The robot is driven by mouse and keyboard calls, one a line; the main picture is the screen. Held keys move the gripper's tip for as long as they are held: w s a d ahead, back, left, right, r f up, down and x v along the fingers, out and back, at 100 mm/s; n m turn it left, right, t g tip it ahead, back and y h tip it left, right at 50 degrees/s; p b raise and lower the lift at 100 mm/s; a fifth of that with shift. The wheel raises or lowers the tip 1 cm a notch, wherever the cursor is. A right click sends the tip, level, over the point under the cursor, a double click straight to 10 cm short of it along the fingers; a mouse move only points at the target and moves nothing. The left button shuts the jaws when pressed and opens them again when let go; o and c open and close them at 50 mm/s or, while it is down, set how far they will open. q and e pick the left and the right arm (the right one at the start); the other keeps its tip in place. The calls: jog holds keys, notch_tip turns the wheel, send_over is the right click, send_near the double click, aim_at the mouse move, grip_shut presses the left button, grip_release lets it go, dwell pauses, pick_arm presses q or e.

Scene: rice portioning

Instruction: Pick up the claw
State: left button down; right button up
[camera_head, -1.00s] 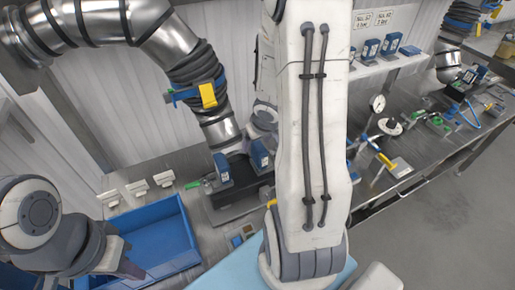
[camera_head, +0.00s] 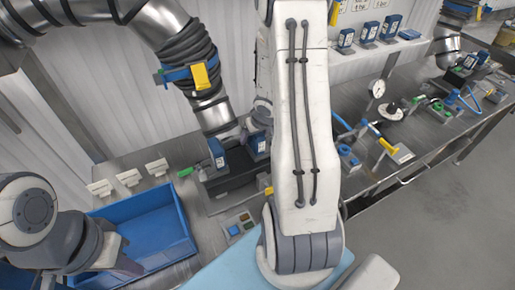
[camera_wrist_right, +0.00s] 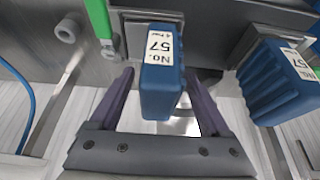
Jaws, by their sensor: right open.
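No claw is clearly recognisable; which part bears that name I cannot tell. In the right wrist view a blue block labelled "No. 57" (camera_wrist_right: 160,75) stands between the fingers of my right gripper (camera_wrist_right: 158,98), which is open with a gap on both sides. A second blue labelled block (camera_wrist_right: 278,82) stands to its right. In the head view two blue blocks (camera_head: 217,153) stand on a dark base (camera_head: 230,180) behind my white right arm, which hides most of that gripper. My left gripper (camera_head: 122,264) is low at the left over the blue tray; its fingers are unclear.
A blue tray (camera_head: 180,228) lies at the lower left, with small white label holders (camera_head: 129,178) behind it. A green part (camera_wrist_right: 101,25) is close to the right gripper's left finger. The metal bench at right holds a dial gauge (camera_head: 377,88) and several tools.

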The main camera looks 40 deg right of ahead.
jog(key=shift+w+f, duration=0.15)
jog(key=shift+f, duration=0.2)
jog(key=shift+r, duration=0.1)
grip_shut()
dwell(1.1)
